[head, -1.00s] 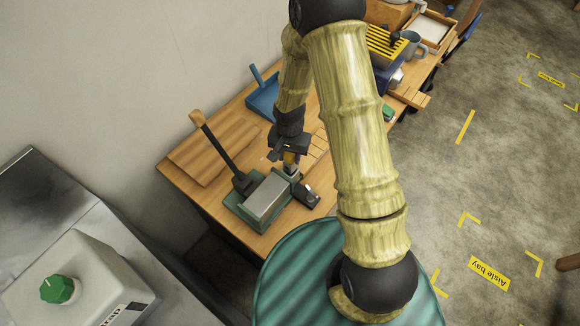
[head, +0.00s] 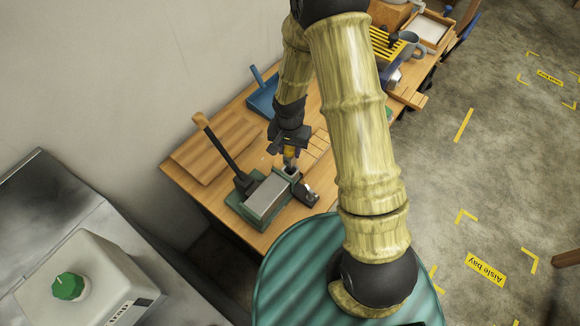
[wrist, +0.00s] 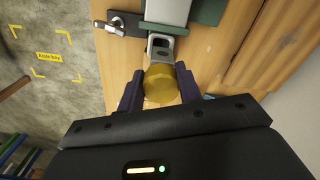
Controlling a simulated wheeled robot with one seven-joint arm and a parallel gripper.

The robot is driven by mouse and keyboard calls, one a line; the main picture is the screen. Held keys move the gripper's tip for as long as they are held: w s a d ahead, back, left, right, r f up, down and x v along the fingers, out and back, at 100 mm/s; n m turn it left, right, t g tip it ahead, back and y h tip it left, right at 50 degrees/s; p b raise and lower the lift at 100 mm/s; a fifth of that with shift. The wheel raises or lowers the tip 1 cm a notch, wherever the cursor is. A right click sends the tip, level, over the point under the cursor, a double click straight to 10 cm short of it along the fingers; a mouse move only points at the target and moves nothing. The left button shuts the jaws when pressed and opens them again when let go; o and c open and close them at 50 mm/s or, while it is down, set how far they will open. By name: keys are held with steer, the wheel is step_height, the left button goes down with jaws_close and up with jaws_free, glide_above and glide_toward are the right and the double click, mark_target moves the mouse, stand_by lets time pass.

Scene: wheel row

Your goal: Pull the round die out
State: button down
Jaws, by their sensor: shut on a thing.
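The press has a green base with a silver block on top (head: 267,195). In the head view my gripper (head: 289,150) is at the press's far end, the knob below it. I cannot tell how much of the die sits inside the press.
A black block with a shiny metal catch (head: 306,193) sits beside the press's end. A black lever with a wooden handle (head: 218,148) rises at its left. A wooden board (head: 212,150) and a blue dustpan-like tray (head: 264,97) lie behind on the bench.

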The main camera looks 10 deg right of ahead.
steer(key=shift+r+p, duration=0.55)
steer(key=shift+r, duration=0.35)
